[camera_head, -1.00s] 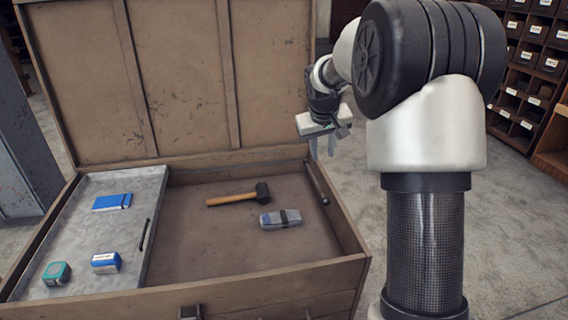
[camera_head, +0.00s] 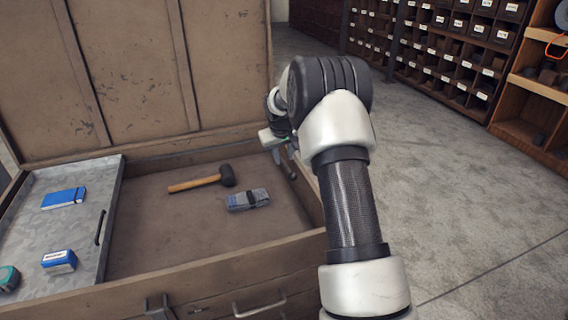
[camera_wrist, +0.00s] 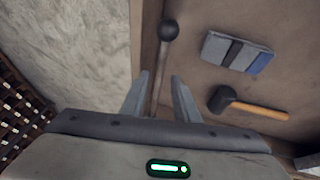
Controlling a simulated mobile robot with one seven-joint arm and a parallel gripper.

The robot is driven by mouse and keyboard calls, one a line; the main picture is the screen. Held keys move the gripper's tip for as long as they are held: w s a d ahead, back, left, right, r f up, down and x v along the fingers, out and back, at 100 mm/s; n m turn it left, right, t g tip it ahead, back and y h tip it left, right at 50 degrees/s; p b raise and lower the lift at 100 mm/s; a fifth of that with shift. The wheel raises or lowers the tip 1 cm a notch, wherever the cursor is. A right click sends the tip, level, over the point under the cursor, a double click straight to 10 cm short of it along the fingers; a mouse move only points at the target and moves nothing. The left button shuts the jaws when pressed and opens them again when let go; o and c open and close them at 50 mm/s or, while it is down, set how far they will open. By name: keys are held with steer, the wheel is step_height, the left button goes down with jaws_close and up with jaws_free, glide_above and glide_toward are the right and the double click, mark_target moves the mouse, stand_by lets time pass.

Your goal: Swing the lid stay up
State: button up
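The lid stay is a dark rod with a ball knob, lying along the inside of the right wall of an open wooden chest (camera_head: 225,271). In the head view, the stay's knob end (camera_head: 291,173) shows beside my forearm and the rest is hidden. In the wrist view, the stay (camera_wrist: 168,31) runs from its knob down between my fingers. My gripper (camera_wrist: 159,82) is open, with one finger on each side of the rod; I cannot tell whether they touch it. The raised lid (camera_head: 135,70) stands upright behind. In the head view my gripper (camera_head: 284,154) is partly hidden.
A mallet (camera_head: 200,183) and a grey-blue block (camera_head: 248,199) lie on the chest floor, left of the stay. A metal tray (camera_head: 84,219) on the left holds blue boxes and a green item. Shelves (camera_head: 440,50) stand behind right; the floor there is clear.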

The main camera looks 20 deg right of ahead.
steer(key=shift+x, duration=1.45)
steer(key=shift+c, duration=0.4)
jaws_close()
steer(key=shift+r, duration=0.1)
